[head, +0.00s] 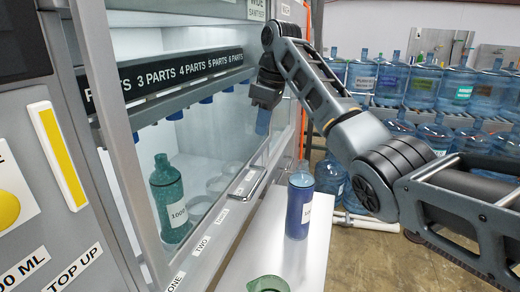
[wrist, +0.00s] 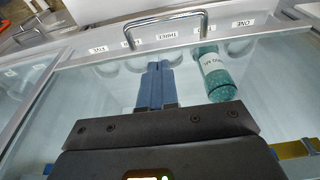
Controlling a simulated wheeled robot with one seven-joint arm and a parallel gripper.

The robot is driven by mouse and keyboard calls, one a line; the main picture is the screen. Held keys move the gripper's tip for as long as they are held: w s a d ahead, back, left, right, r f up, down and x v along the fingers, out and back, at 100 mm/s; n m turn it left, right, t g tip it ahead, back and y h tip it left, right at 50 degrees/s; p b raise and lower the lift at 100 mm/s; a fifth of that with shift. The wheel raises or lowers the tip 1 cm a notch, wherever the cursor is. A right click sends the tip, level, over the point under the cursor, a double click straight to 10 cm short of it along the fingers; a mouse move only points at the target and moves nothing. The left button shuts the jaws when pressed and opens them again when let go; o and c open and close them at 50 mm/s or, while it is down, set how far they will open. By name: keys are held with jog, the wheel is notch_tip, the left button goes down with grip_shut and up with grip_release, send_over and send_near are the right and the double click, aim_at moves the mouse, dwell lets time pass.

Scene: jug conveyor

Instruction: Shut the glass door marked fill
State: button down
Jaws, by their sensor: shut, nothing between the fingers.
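A glass door (head: 215,160) with a pale metal frame fronts the lit cabinet; no fill mark is legible on it. Its bar handle (head: 245,183) is low on the front, and a bar handle also shows at the top of the wrist view (wrist: 150,20). I cannot tell how far the door stands open. My gripper (head: 263,121) is above and slightly right of the handle, apart from it. Its blue fingers (wrist: 155,85) are together and empty in the wrist view, close to the glass; contact is unclear.
A green bottle (head: 168,200) stands inside the cabinet, and shows in the wrist view (wrist: 217,75). A blue bottle (head: 300,210) stands on a white shelf (head: 290,250) in front, with a green item (head: 268,284) nearer. Large blue jugs (head: 425,85) fill racks at the back right.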

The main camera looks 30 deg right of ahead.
jog(key=f, duration=0.1)
jog(key=b, duration=0.1)
send_over(258, 179)
jog(key=f, duration=0.8)
jog(key=shift+a+f, duration=0.3)
jog(key=shift+s+d+f+p, duration=0.15)
jog(key=shift+f+p, duration=0.1)
jog(key=shift+f, duration=0.8)
jog(key=shift+d+f+p, duration=0.15)
jog(key=shift+f+p, duration=0.05)
jog(key=shift+f, duration=0.85)
